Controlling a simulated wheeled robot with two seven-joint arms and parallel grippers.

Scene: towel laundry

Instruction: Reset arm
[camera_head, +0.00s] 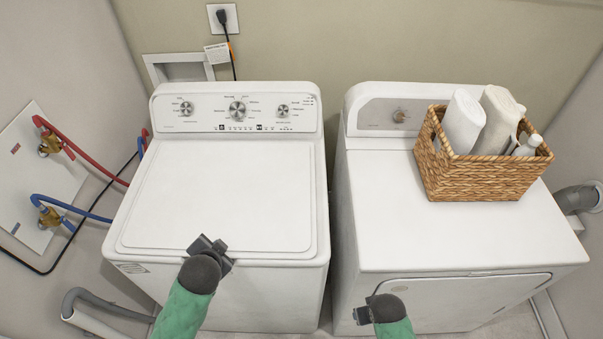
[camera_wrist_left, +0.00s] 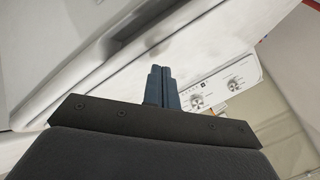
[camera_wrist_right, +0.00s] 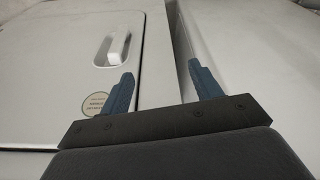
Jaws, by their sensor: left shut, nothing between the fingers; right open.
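My left gripper (camera_head: 207,245) is over the front edge of the closed lid of the washer (camera_head: 225,190). In the left wrist view its two blue fingers (camera_wrist_left: 161,88) are pressed together with nothing between them. My right gripper (camera_head: 368,311) is low in front of the dryer (camera_head: 440,240), near the left edge of its closed front door. In the right wrist view its two fingers (camera_wrist_right: 160,85) are spread apart and empty. The dryer door's white handle (camera_wrist_right: 119,44) shows beyond them.
A wicker basket (camera_head: 478,178) with white rolls and a bottle stands on the dryer's top at the back right. A narrow gap separates the two machines. Red and blue hoses (camera_head: 85,205) run along the left wall. The washer lid is clear.

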